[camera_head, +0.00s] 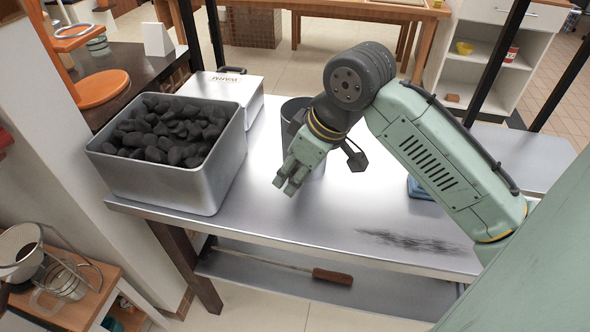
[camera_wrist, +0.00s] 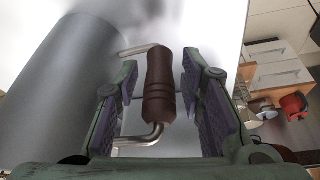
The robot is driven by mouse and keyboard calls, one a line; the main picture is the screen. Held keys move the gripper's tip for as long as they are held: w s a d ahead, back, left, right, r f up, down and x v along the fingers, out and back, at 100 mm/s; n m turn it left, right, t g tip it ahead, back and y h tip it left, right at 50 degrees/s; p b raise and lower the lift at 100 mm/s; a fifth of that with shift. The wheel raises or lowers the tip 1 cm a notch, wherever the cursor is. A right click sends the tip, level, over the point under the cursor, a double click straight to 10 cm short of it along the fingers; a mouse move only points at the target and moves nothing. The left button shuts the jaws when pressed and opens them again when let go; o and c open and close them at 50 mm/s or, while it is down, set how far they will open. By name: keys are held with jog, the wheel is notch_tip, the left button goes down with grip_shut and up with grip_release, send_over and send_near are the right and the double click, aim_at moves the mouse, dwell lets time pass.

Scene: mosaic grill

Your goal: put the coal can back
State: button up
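The coal can is a grey metal cylinder (camera_head: 292,112) standing on the metal table, partly hidden behind my arm and gripper in the head view. In the wrist view the can (camera_wrist: 62,85) fills the left side, and its brown handle (camera_wrist: 160,85) on bent metal rods lies between my fingers. My gripper (camera_head: 285,187) is at the near side of the can; in the wrist view the gripper (camera_wrist: 160,105) is open, with gaps visible on both sides of the handle. The can's inside is hidden.
A metal bin (camera_head: 215,165) full of black coal stands at the table's left, with a white box (camera_head: 225,84) behind it. A blue object (camera_head: 418,188) sits right of my gripper, partly hidden by my arm. A brown-handled tool (camera_head: 330,276) lies on the lower shelf.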

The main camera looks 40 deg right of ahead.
jog(key=shift+o, duration=0.2)
jog(key=shift+r, duration=0.1)
jog(key=v, duration=1.2)
